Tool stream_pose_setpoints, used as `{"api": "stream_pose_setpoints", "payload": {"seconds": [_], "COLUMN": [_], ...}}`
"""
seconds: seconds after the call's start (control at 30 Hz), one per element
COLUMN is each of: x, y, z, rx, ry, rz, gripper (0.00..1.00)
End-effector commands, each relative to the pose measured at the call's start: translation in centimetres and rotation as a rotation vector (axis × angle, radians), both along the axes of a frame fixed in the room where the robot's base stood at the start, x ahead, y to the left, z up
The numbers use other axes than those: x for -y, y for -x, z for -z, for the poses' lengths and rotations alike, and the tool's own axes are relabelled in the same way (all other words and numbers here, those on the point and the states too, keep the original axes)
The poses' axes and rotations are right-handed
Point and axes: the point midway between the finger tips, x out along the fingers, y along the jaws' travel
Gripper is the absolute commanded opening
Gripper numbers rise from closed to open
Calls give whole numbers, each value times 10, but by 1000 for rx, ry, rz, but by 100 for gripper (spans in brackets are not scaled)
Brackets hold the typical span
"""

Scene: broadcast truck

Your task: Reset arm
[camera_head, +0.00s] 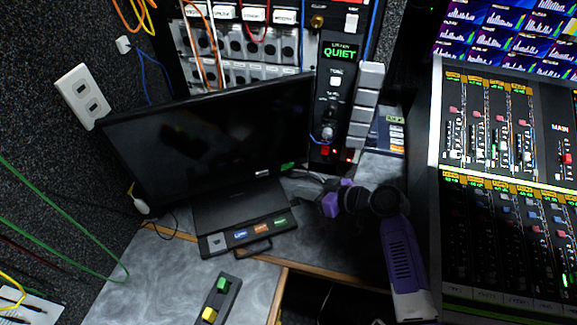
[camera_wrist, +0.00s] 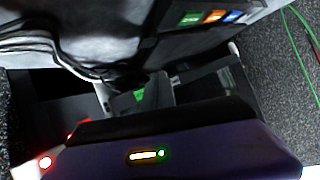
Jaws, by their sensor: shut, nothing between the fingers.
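My arm comes up from the lower right in the head view, with a purple link and a black joint. My gripper (camera_head: 331,204), with purple parts, is over the desk, right of the monitor's base, and is shut and empty. Its fingertips are small and hard to make out. In the wrist view a dark purple part of my own body with a lit strip fills the lower part.
A black monitor (camera_head: 215,140) stands on the desk, its base bearing coloured labels (camera_head: 262,230). A tall QUIET panel (camera_head: 338,100) stands behind my gripper. A mixing console (camera_head: 505,190) rises at the right. A small button box (camera_head: 218,298) lies at the front.

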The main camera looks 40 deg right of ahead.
Motion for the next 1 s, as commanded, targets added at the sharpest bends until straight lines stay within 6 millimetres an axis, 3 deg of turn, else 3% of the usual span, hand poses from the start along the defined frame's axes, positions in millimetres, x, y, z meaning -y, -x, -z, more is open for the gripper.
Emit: {"api": "stream_pose_setpoints", "payload": {"seconds": [0.73, 0.93, 1.0], "x": [0, 43, 56], "y": [4, -7, -1], "z": [-1, -21, -27], "rx": [-1, 45, 64], "ry": [-16, -13, 3], "rz": [17, 226, 317], "gripper": [0, 0, 0]}}
